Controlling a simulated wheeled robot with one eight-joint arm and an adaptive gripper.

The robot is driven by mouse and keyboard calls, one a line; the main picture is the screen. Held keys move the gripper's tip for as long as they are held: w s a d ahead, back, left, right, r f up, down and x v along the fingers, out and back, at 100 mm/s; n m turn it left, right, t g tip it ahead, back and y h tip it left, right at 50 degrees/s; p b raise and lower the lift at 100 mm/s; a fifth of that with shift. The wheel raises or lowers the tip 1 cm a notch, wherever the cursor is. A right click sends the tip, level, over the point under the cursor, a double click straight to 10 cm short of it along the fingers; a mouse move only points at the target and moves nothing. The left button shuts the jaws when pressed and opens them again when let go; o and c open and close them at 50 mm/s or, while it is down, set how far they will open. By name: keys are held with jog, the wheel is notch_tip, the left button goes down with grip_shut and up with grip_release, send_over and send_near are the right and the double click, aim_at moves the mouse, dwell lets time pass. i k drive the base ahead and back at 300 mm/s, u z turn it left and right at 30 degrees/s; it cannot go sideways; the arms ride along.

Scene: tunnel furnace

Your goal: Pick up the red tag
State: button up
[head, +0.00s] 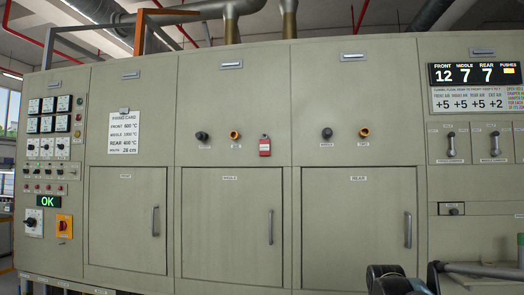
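The red tag (265,147) is a small red lock-shaped tag with a pale label. My gripper (397,282) shows only in part at the bottom edge, right of centre, as dark grey parts. It is well below and to the right of the tag and apart from it. Its fingertips are not clear, so its opening cannot be told.
Below the tag are closed doors with upright handles, such as the middle door (228,225). A control panel with gauges (48,105) is at left, a display (475,74) at upper right.

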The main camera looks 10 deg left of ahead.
aim_at(264, 143)
jog(key=u, duration=2.7)
jog(key=k, duration=1.65)
jog(key=z, duration=0.5)
jog(key=i, duration=1)
